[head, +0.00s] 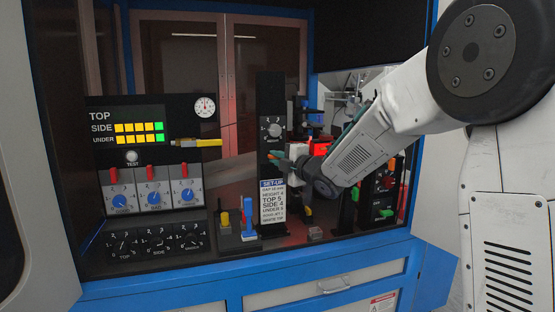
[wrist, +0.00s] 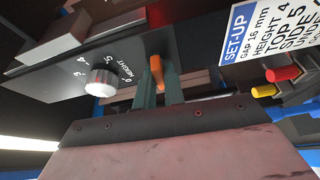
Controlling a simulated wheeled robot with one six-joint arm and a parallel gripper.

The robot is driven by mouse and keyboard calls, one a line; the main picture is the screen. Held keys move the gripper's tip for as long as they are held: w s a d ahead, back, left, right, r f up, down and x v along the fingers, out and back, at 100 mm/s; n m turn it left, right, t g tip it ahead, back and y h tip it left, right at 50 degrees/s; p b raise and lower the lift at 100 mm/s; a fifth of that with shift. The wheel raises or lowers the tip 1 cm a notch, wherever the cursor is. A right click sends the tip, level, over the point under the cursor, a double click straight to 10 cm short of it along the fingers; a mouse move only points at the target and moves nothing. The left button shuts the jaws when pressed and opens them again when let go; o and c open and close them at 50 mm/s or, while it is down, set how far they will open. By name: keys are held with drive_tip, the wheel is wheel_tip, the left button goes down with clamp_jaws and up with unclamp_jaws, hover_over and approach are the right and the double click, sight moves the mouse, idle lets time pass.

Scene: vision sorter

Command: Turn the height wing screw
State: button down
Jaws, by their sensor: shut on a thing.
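The height wing screw is orange and shows in the wrist view (wrist: 157,68), on the dark panel marked HEIGHT. My gripper (wrist: 158,88) is shut on it, with a greenish finger on each side. In the head view my gripper (head: 281,156) reaches the front of the dark upright post from the right; there the screw is mostly hidden. A silver height knob (wrist: 102,82) with a numbered scale sits left of the screw in the wrist view, and above my gripper in the head view (head: 274,130). Its exact reading is unclear.
A set-up card (head: 272,202) below my gripper lists height 4; it also shows in the wrist view (wrist: 250,35). Red and yellow knobs (wrist: 264,90) stick out nearby. A control panel (head: 152,160) stands at left. A blue lever (head: 248,216) stands near the post's foot.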

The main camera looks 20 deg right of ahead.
drive_tip(key=shift+n, duration=0.3)
idle(0.4)
drive_tip(key=c, duration=1.5)
unclamp_jaws()
drive_tip(key=v, duration=0.7)
drive_tip(key=shift+s+d, duration=0.2)
drive_tip(key=shift+s, duration=0.15)
